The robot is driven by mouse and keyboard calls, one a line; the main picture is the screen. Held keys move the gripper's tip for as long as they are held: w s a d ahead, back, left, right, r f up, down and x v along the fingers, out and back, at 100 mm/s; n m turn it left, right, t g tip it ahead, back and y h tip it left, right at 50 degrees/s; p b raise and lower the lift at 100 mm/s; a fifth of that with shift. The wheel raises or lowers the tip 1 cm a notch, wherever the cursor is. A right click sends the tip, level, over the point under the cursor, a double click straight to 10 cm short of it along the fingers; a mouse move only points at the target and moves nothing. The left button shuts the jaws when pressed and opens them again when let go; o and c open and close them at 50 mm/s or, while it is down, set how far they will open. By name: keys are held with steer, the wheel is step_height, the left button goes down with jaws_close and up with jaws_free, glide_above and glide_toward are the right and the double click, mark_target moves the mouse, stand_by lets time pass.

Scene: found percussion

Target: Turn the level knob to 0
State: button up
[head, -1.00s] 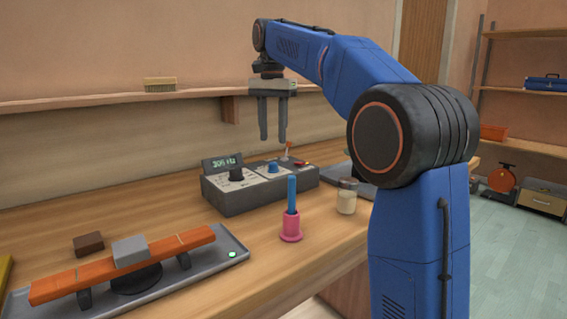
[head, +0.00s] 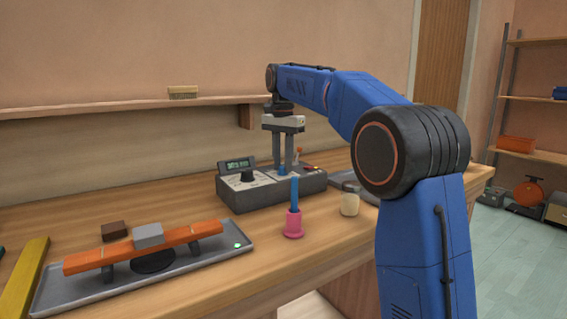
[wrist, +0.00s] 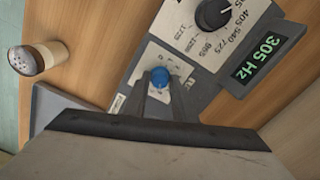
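The grey control box (head: 250,202) stands on the bench with a black frequency knob (head: 247,176) and a blue knob (head: 283,170), which I take as the level knob. In the wrist view the blue knob (wrist: 160,76) sits on a pale plate with small marks; its pointer setting is not readable. My gripper (head: 283,168) points down over it, one finger on each side. In the wrist view the gripper (wrist: 160,88) has its fingers apart with the knob between their tips; contact is not clear. The display (wrist: 264,58) reads 305 Hz.
A pink holder (head: 293,224) with a blue stick and a cream jar (head: 349,203) stand in front of the box. An orange bar (head: 125,252) on a grey tray (head: 75,295) lies at left. The bench between tray and box is clear.

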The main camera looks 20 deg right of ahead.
jaws_close()
